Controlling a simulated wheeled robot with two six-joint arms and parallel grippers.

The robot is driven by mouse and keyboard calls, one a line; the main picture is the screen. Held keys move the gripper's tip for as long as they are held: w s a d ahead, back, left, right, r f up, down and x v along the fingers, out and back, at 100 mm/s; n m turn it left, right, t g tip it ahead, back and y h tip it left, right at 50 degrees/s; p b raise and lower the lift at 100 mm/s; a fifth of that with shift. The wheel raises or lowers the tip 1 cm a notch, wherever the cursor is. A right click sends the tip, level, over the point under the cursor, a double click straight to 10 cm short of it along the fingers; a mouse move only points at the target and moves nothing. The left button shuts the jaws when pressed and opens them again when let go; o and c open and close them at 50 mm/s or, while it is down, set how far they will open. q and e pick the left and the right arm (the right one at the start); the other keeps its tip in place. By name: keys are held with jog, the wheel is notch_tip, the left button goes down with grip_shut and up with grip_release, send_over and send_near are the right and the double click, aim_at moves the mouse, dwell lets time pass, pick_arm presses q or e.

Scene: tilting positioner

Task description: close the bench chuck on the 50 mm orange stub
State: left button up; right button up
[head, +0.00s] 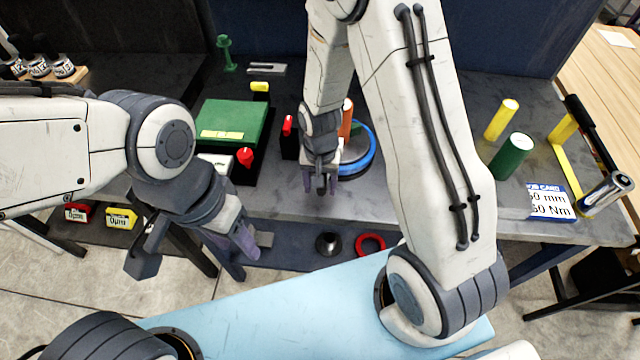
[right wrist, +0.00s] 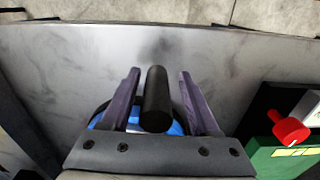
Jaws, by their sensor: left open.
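The orange stub (head: 347,118) stands upright at the bench chuck, partly hidden by my right arm. The chuck shows as a blue ring (head: 368,146) on the bench; the ring also shows behind my fingers in the right wrist view (right wrist: 177,128). My right gripper (head: 321,186) is in front of the ring, its purple fingers apart. A black round bar (right wrist: 156,98) lies between the fingers, with a gap visible on each side. My left gripper (head: 238,243) is open and empty, off the bench's front edge at left.
A green block (head: 232,120) and red knobs (head: 245,157) stand left of the chuck. A yellow cylinder (head: 502,119), green cylinder (head: 512,156), job card (head: 552,202) and yellow-black frame (head: 566,160) are at right. A red ring (head: 370,245) and dark cone (head: 327,244) lie below.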

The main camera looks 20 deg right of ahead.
jog(key=shift+r, duration=0.1)
notch_tip(320, 180, up, 10)
jog(key=shift+r+b, duration=0.15)
jog(key=shift+b, duration=0.3)
dwell(0.3)
jog(key=shift+s+a+r, duration=0.2)
jog(key=shift+a+r, duration=0.05)
jog(key=shift+a, duration=0.05)
jog(key=s+a+r+n, duration=0.2)
jog(key=s+n, duration=0.2)
jog(key=s, duration=0.2)
jog(key=s+a+r+n, duration=0.3)
jog(key=s+n, duration=0.1)
jog(key=s, duration=0.2)
jog(key=s+a+r+n+y, duration=0.1)
jog(key=s+a+r+n, duration=0.2)
jog(key=s, duration=0.3)
jog(key=shift+s+a+n, duration=0.15)
jog(key=shift+s+n, duration=0.05)
jog(key=shift+n, duration=0.5)
jog(key=shift+r, duration=0.1)
